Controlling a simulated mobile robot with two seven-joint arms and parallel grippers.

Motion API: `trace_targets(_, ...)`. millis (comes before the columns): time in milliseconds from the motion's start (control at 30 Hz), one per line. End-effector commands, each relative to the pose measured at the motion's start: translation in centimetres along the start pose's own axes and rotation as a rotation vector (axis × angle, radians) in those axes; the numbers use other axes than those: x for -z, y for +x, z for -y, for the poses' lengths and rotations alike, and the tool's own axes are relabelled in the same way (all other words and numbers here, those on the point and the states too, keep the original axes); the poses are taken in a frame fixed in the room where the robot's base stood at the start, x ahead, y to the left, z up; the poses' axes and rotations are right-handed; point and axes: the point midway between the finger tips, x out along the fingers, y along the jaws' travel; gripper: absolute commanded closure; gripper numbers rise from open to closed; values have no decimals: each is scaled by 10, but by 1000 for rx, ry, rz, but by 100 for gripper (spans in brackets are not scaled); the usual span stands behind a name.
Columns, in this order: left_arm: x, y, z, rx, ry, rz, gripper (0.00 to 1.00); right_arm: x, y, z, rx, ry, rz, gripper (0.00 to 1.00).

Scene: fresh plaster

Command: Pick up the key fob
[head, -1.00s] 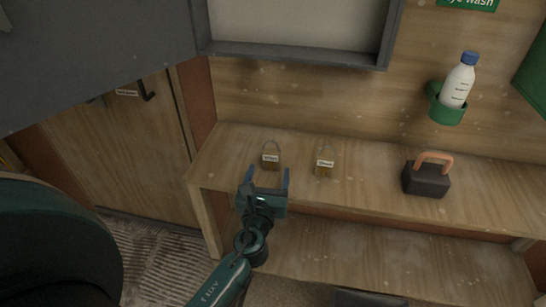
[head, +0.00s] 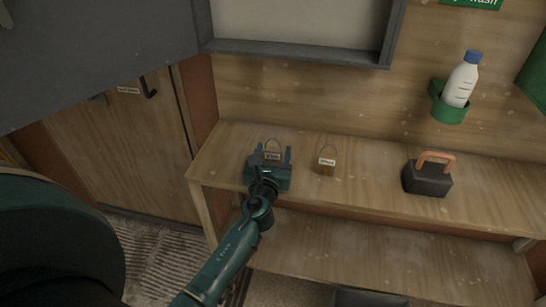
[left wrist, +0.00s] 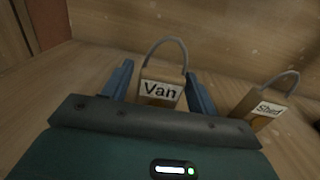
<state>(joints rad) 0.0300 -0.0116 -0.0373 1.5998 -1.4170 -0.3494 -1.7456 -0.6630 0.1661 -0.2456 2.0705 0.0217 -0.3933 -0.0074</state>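A brown key fob with a wire loop and a white label reading "Van" (head: 272,156) stands on the wooden shelf. It also shows in the left wrist view (left wrist: 161,91). A similar fob (head: 327,167), its label seeming to read "Shed", stands to its right and shows at the right of the left wrist view (left wrist: 266,104). My left gripper (head: 270,159) is open, with one blue finger on each side of the Van fob. Slim gaps seem to show between fingers and fob. The fob's lower part is hidden behind the gripper body. My right gripper is not in view.
The wooden shelf (head: 380,200) carries a black box with an orange handle (head: 427,177) at the right. A white bottle with a blue cap (head: 461,82) sits in a green wall holder (head: 447,112). A grey-framed panel (head: 295,54) is above the shelf.

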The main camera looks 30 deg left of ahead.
Motion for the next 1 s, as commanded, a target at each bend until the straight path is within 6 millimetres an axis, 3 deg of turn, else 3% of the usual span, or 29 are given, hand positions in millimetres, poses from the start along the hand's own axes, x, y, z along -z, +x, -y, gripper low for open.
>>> trace_targets(467,0,0,0,0,0,0,81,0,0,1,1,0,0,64)
trace_targets(767,-8,0,0,0,0,1,81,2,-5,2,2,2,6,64)
trace_targets(1000,-56,0,0,1,0,3,81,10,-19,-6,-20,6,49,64)
